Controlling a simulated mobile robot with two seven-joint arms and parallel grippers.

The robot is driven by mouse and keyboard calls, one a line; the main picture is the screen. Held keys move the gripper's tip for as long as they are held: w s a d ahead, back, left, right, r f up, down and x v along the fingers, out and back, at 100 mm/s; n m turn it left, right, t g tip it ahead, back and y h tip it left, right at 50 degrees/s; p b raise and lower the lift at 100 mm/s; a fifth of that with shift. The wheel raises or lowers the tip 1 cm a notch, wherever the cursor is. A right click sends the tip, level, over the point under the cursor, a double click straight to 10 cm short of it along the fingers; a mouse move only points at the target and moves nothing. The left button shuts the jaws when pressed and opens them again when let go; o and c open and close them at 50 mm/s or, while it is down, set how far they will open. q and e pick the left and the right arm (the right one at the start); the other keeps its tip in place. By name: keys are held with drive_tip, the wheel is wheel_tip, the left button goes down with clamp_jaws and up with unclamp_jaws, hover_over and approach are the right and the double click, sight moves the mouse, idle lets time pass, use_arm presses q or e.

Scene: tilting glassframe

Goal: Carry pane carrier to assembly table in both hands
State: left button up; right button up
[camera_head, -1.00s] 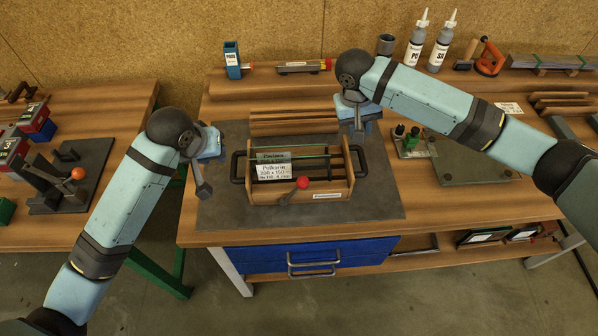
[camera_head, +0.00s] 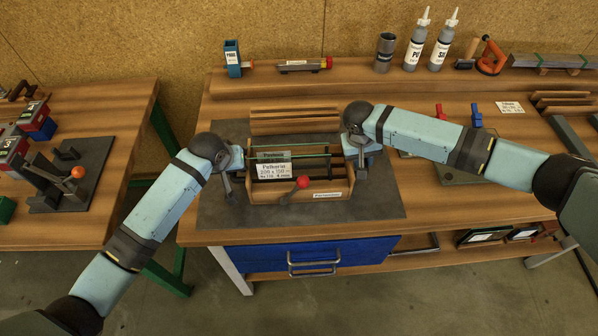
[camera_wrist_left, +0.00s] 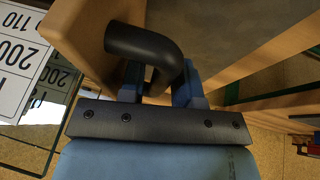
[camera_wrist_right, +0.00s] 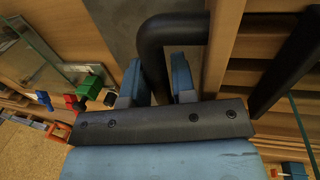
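The wooden pane carrier (camera_head: 338,187) stands on a dark mat on the workbench. It holds glass panes with white printed labels (camera_head: 275,171). A lever with a red knob (camera_head: 303,182) shows at its front. My left gripper (camera_head: 227,180) is at the carrier's left end; in the left wrist view its blue fingers straddle the black left handle (camera_wrist_left: 145,42). My right gripper (camera_head: 361,158) is at the right end; in the right wrist view its fingers straddle the black right handle (camera_wrist_right: 152,50). Whether either pair presses on its handle is unclear.
A second wooden table (camera_head: 125,105) stands to the left across a gap, with a black jig (camera_head: 70,190) and red-blue boxes. I cannot tell which is the assembly table. Wooden strips (camera_head: 295,118) lie behind the carrier; bottles (camera_head: 415,45) stand at the back. A blue drawer (camera_head: 260,258) is below.

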use_arm(q)
clamp_jaws()
use_arm(e)
clamp_jaws()
use_arm(q)
drive_tip(key=shift+w+r, duration=0.1)
drive_tip(key=shift+r, duration=0.1)
use_arm(e)
drive_tip(key=shift+w+r, duration=0.1)
drive_tip(key=shift+r, duration=0.1)
